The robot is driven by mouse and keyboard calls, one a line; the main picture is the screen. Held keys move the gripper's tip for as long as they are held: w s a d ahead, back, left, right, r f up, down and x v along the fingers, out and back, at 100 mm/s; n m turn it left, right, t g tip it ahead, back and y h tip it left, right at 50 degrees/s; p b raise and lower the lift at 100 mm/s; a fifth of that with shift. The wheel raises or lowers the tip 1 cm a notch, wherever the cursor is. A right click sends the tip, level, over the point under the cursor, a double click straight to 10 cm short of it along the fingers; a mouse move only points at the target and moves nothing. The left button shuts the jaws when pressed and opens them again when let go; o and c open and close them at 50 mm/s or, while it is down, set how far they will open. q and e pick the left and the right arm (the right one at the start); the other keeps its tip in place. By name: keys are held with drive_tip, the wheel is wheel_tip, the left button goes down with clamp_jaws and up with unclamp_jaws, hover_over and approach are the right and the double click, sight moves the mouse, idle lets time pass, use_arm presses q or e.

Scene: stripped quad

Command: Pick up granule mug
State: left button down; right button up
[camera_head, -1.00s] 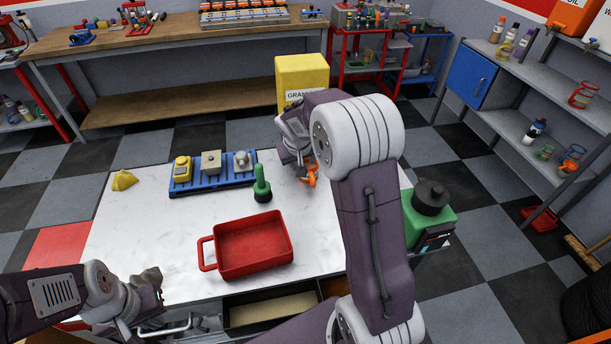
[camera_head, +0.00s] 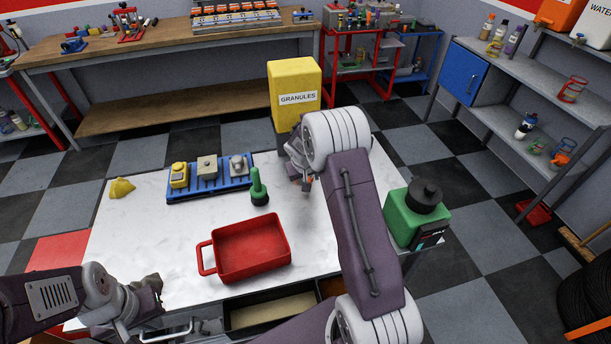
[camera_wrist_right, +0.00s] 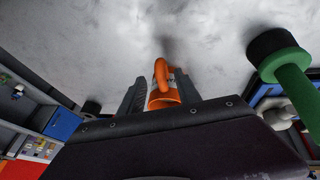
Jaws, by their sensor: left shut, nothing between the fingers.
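An orange mug (camera_wrist_right: 163,90) shows in the right wrist view, between the two fingers of my right gripper (camera_wrist_right: 162,92), with its handle toward the table. The fingers are close on both sides of it. I cannot tell whether they press on it. In the head view my right gripper (camera_head: 304,186) is low over the right part of the white table (camera_head: 150,235), and my arm hides most of the mug. My left gripper (camera_head: 157,296) is shut and empty at the table's front left edge.
A red tray (camera_head: 250,248) and a green-handled tool (camera_head: 258,187) stand left of my right gripper. A blue rack (camera_head: 211,188) and a yellow lump (camera_head: 121,187) are further left. A yellow GRANULES container (camera_head: 294,85) is behind, a green canister (camera_head: 412,214) at right.

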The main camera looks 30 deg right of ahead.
drive_tip(key=shift+w+d+f, duration=0.1)
drive_tip(key=shift+w+f, duration=0.25)
drive_tip(key=shift+f, duration=0.25)
clamp_jaws()
drive_tip(key=shift+s, duration=0.1)
idle(0.8)
